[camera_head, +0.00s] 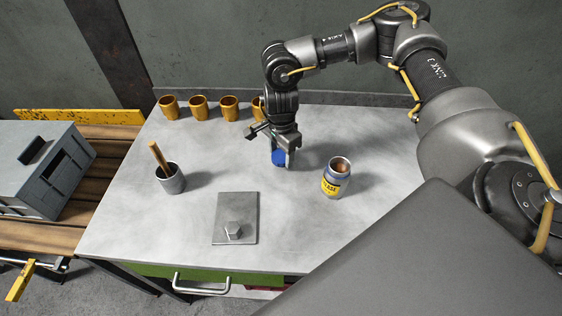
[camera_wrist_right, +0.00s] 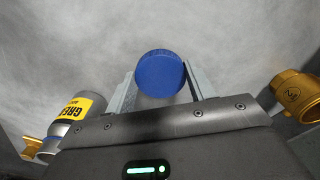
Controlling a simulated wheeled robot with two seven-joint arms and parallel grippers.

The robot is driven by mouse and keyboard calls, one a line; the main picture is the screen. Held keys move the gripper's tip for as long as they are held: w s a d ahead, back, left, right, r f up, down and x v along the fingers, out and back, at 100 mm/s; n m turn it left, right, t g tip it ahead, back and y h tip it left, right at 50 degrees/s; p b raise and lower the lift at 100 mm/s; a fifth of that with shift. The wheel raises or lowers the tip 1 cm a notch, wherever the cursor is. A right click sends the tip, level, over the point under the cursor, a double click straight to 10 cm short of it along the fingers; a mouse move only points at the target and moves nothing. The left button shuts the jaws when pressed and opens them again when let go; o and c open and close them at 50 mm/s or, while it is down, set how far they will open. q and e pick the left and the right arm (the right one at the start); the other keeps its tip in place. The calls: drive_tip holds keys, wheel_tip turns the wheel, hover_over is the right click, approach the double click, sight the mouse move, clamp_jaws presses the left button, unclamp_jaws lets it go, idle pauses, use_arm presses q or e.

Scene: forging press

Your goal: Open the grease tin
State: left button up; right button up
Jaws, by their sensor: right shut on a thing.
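The grease tin (camera_head: 331,178) stands upright on the table, right of the middle. Its yellow label faces the front and its top is open, with brown grease showing inside. It also shows at the left of the right wrist view (camera_wrist_right: 80,108), apart from the fingers. My right gripper (camera_head: 283,158) is down near the tabletop, left of and behind the tin. It is shut on a round blue lid (camera_wrist_right: 161,74), which also shows between its fingers in the head view (camera_head: 278,158). My left gripper is not in view.
Several orange cups (camera_head: 198,107) stand in a row along the back edge. A grey pot (camera_head: 171,180) with a wooden handle stands at the left. A metal plate (camera_head: 235,205) with a hex nut lies at the front. Bare tabletop surrounds the tin.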

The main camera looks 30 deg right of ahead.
sight(281, 156)
wheel_tip(281, 156, down, 3)
drive_tip(key=shift+f+b, duration=0.15)
drive_tip(key=shift+b, duration=0.6)
drive_tip(key=shift+f, duration=0.2)
drive_tip(key=o, duration=1.1)
drive_tip(key=shift+r, duration=0.1)
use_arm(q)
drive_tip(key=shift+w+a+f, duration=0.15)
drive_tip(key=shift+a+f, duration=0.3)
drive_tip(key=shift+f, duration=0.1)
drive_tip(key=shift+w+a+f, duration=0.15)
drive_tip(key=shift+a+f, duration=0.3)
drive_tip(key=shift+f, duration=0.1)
